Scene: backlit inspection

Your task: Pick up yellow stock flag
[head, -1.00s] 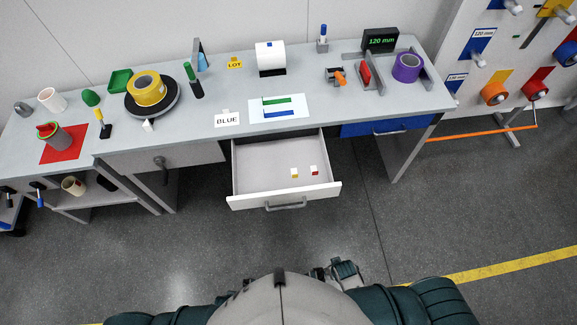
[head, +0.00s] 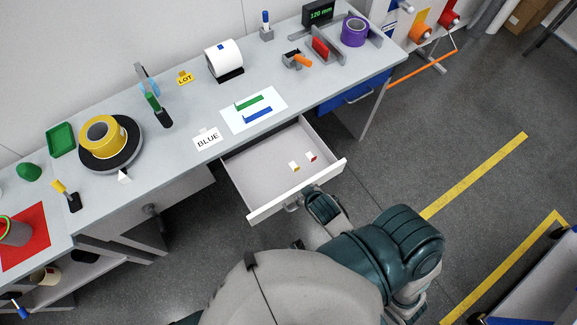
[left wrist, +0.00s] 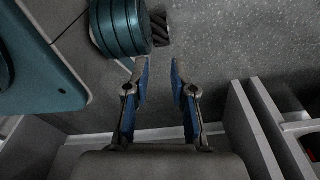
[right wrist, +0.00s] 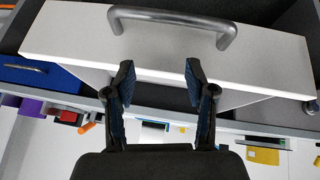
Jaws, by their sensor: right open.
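The yellow stock flag (head: 294,166) is a small white and yellow piece in the open drawer (head: 238,180). A similar white and red flag (head: 311,157) sits just right of it. My right arm reaches to the drawer's front edge in the head view, with its fingers hard to make out beside the handle. In the right wrist view my right gripper (right wrist: 155,75) is open and empty, facing the drawer front (right wrist: 80,30) and its grey handle (right wrist: 175,18). My left gripper (left wrist: 158,70) is open and empty in the left wrist view and is not distinguishable in the head view.
A blue drawer (head: 345,97) is to the right. The drawer interior is mostly clear.

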